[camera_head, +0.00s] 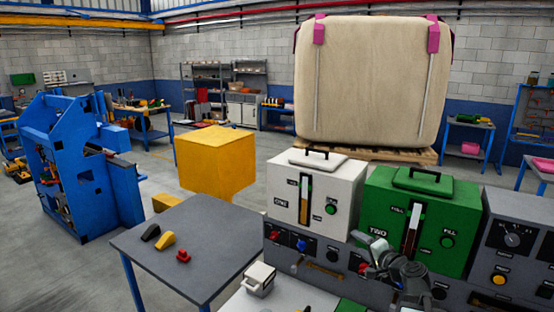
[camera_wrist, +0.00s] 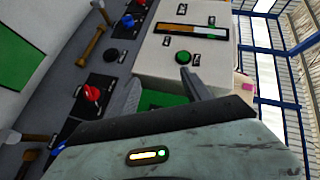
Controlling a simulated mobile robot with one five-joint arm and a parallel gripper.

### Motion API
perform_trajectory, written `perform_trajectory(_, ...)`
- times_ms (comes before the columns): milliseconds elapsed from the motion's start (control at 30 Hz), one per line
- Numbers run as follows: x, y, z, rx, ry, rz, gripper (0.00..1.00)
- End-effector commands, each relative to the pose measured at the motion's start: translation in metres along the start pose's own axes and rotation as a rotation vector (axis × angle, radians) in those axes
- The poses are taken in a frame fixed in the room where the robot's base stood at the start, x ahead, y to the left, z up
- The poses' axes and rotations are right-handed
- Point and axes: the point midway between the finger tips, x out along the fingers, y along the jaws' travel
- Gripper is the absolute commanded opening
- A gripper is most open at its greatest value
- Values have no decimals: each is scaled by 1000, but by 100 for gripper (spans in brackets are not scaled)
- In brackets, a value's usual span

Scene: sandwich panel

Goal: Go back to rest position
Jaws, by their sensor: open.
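My gripper (camera_head: 368,247) is in front of the lower part of the green box marked TWO (camera_head: 459,215) in the head view. In the wrist view my gripper (camera_wrist: 160,85) has its two dark fingers spread apart, with nothing held between them. The white box (camera_wrist: 212,17) with its gauge and round green button (camera_wrist: 183,57) lies beyond the fingertips there. A green surface shows low between the fingers, partly hidden by my gripper body.
The white box marked ONE (camera_head: 275,187) stands beside the green box on a grey panel with red and blue knobs. A small white lidded container (camera_head: 259,280) sits below. A grey table (camera_head: 190,268) at the left holds small blocks. A large beige bale (camera_head: 375,75) stands behind.

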Motion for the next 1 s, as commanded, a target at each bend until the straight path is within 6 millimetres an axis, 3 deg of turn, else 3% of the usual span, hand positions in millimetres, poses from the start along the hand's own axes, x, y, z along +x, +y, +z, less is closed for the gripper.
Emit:
perform_trajectory(33, 18, -2, 44, -58, -86, 21, 57)
perform_trajectory(200, 47, 7, 184, -299, -388, 141, 57)
perform_trajectory(300, 43, 27, 255, -463, -566, 244, 57)
perform_trajectory(400, 22, 62, 306, -652, -745, 405, 57)
perform_trajectory(467, 2, 87, 311, -747, -824, 529, 57)
perform_trajectory(533, -23, 113, 295, -809, -878, 673, 57)
perform_trajectory(633, -53, 135, 276, -857, -933, 833, 57)
perform_trajectory(767, -76, 146, 266, -867, -982, 941, 57)
perform_trajectory(1000, -79, 147, 268, -858, -994, 945, 57)
